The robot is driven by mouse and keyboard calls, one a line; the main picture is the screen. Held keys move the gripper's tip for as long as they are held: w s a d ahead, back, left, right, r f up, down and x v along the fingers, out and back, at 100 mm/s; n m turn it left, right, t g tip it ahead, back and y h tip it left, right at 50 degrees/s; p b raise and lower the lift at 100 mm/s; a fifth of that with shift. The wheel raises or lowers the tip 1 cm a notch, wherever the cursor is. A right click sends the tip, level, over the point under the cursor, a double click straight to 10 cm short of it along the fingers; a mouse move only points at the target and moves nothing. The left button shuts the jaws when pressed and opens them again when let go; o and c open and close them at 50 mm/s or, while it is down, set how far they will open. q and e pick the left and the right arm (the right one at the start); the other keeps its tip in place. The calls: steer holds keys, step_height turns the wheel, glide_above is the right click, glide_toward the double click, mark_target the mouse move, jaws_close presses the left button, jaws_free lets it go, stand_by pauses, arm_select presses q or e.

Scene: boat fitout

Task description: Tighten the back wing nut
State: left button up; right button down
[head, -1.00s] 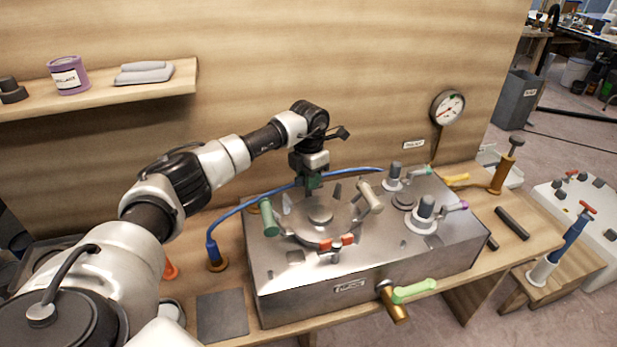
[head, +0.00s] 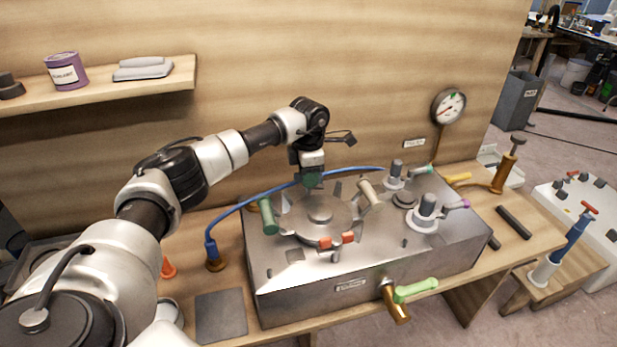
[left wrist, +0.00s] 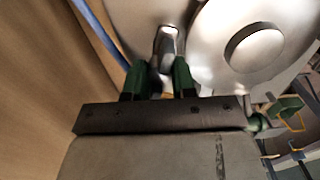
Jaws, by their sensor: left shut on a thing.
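The metal box (head: 400,262) has a round lid (head: 297,222) on top with a raised centre disc. A green-handled fitting (head: 268,216) is at the lid's left, a beige one (head: 370,194) at its right and a red one (head: 336,240) at its front. My left gripper (head: 312,182) points down at the lid's back edge and hides most of the back wing nut. In the left wrist view, its green fingers (left wrist: 160,80) are shut on the grey metal wing nut (left wrist: 169,42), beside the lid (left wrist: 210,50). My right gripper is not in view.
A blue hose (head: 237,208) curves behind the box, close to my gripper. Capped fittings (head: 425,210) stand on the box's right. A green-handled brass valve (head: 413,290) sticks out in front. The wooden wall (head: 400,60) is close behind, with a gauge (head: 448,105).

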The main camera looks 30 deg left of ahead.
arm_select(q)
steer(key=m+b, duration=0.1)
steer(key=m, duration=0.5)
steer(key=shift+m, duration=0.3)
steer(key=m+b, duration=0.1)
steer(key=m, duration=0.5)
steer(key=shift+m, duration=0.3)
steer(key=shift+r, duration=0.1)
stand_by(0.3)
steer(key=o, duration=0.9)
step_height(320, 180, up, 11)
steer(key=shift+f+b, duration=0.15)
steer(key=shift+b, duration=0.45)
steer(key=shift+f, duration=0.1)
